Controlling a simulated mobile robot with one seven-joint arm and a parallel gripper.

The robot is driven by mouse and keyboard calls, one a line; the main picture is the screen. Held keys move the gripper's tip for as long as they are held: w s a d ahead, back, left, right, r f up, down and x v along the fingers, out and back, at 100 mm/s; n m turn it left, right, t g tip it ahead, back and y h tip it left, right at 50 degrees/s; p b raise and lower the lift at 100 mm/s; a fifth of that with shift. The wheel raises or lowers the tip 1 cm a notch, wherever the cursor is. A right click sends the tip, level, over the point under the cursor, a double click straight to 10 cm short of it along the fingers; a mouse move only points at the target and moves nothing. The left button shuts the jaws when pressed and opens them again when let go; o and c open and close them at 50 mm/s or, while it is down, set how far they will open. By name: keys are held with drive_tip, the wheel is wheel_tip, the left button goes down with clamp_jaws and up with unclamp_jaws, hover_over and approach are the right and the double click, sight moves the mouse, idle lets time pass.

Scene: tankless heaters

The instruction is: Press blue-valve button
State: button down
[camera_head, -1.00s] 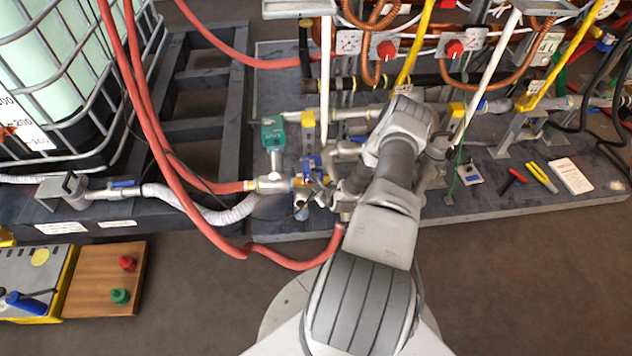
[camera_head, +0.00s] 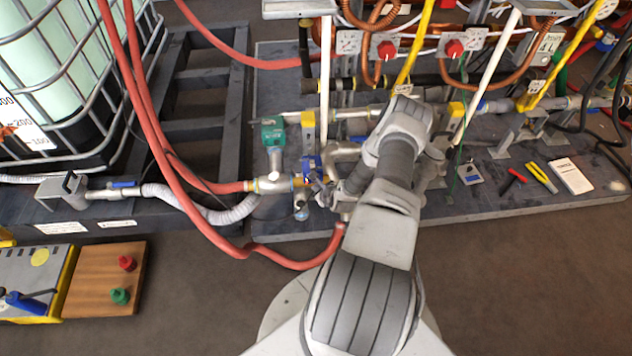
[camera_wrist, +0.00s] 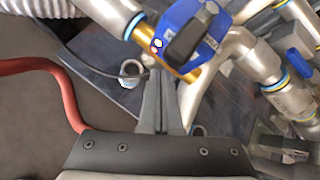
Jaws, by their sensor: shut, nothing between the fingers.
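The blue valve (camera_wrist: 205,25) sits on the pipework at the top centre of the wrist view, with a dark lever on it. A small red and white button-like spot (camera_wrist: 157,44) shows on its left side, above a brass pipe piece (camera_wrist: 168,58). My gripper (camera_wrist: 162,76) is shut and empty, its fingertips just below that spot and close to the brass piece. I cannot tell whether they touch. In the head view the blue valve (camera_head: 309,166) is small, and my gripper (camera_head: 324,190) is beside it, partly hidden by my wrist.
Red hoses (camera_head: 165,150) loop down left of the valve, one passing below my gripper. A green-topped valve (camera_head: 273,134) stands to the left. Steel pipes and white posts (camera_head: 486,75) crowd the back. Open floor (camera_head: 520,290) lies at front right.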

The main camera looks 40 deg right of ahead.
drive_tip(key=shift+w, duration=0.15)
drive_tip(key=shift+w+d, duration=0.25)
drive_tip(key=shift+w, duration=0.1)
idle(0.3)
drive_tip(key=shift+s+a, duration=0.25)
drive_tip(key=shift+s, duration=0.25)
drive_tip(key=s+a+p, duration=0.3)
drive_tip(key=s, duration=0.2)
idle(0.5)
drive_tip(key=shift+s+a, duration=0.1)
idle(0.4)
